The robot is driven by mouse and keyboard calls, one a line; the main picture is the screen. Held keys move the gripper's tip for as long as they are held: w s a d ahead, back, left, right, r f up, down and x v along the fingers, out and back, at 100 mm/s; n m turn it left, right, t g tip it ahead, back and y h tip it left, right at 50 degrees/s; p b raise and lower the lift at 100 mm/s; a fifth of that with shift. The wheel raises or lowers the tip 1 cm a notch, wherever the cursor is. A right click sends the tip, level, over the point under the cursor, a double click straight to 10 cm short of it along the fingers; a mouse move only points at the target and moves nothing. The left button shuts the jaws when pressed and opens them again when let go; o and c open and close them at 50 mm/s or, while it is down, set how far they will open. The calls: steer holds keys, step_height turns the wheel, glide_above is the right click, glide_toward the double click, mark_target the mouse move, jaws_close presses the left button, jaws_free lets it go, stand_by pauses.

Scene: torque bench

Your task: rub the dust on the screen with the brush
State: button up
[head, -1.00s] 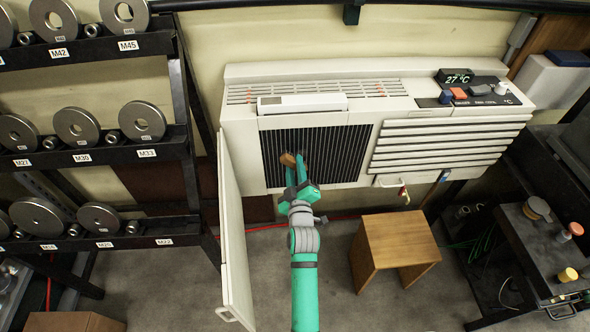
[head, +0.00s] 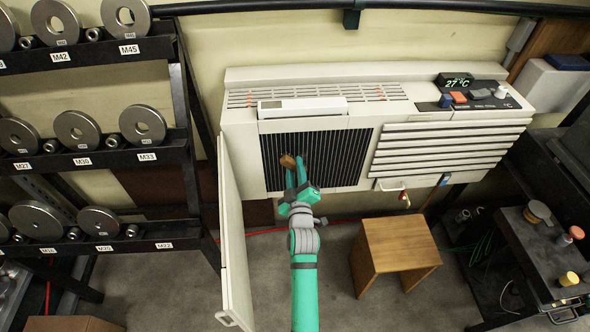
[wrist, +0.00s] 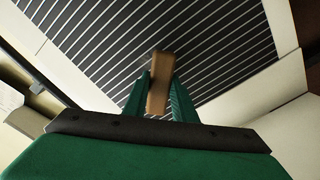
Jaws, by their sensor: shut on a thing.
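The screen (head: 340,150) is a dark, finely ribbed panel in the front of the white air unit, and its ribs fill the top of the wrist view (wrist: 215,45). My gripper (head: 295,170) is in front of the screen's left-middle part. It is shut on the brush, whose brown wooden body (head: 287,160) shows between the green fingers in the wrist view (wrist: 158,82). The brush's bristles are hidden, and I cannot tell whether it touches the screen. I cannot make out dust on the ribs.
An open white door panel (head: 234,240) hangs just left of my arm. A wooden stool (head: 398,245) stands below right. A rack of metal weights (head: 95,145) is at the left, and a dark cart (head: 545,255) at the right.

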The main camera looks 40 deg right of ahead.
mark_target(305, 156)
steer(key=shift+w+d, duration=0.3)
steer(key=shift+w, duration=0.25)
steer(key=shift+s+d, duration=0.6)
steer(key=shift+d, duration=0.2)
steer(key=shift+s+d, duration=0.55)
steer(key=shift+d, duration=0.35)
steer(key=shift+w, duration=0.15)
steer(key=shift+w+a, duration=0.6)
steer(key=shift+a, duration=0.25)
steer(key=shift+w+a, duration=0.6)
steer(key=shift+a, duration=0.2)
jaws_close()
steer(key=shift+a, duration=0.1)
steer(key=shift+v, duration=3)
